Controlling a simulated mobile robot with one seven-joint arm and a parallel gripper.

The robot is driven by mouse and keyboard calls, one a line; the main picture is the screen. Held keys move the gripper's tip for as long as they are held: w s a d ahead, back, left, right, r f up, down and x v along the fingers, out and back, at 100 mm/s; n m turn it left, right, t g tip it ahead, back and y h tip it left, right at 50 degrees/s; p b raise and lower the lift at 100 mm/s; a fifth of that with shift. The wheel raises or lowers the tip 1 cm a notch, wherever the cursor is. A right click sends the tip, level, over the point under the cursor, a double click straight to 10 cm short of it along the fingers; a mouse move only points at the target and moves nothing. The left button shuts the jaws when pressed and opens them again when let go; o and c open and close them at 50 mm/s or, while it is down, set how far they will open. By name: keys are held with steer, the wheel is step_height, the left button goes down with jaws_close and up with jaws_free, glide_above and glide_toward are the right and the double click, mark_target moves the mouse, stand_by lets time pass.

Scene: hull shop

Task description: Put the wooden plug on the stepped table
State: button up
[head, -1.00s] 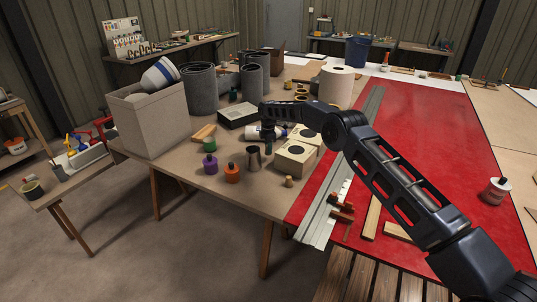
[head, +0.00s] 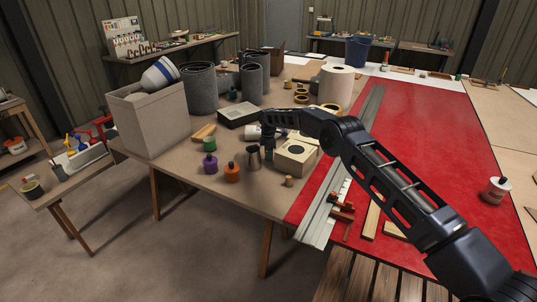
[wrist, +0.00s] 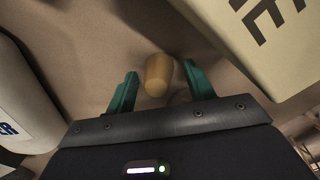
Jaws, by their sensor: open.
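In the wrist view, a wooden plug (wrist: 158,75), a small tan rounded cylinder, lies between and just past the two green fingertips. My gripper (wrist: 160,88) is open, with a gap on both sides of the plug. In the head view my gripper (head: 268,150) points down among the things on the workbench, and the plug between its fingers cannot be made out. A similar small tan piece (head: 289,181) stands near the bench's front; I cannot tell if it is the same one. A low side table (head: 62,190) at left may be the stepped table.
A cream box (head: 295,157) stands right of my gripper, and a white container (wrist: 22,95) lies to its left in the wrist view. A metal cup (head: 253,160), orange jar (head: 232,174) and purple jar (head: 210,165) stand close by. A grey bin (head: 150,125) stands at the bench's left.

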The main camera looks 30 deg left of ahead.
step_height(320, 180, up, 12)
stand_by(0.6)
steer(key=shift+r, duration=0.1)
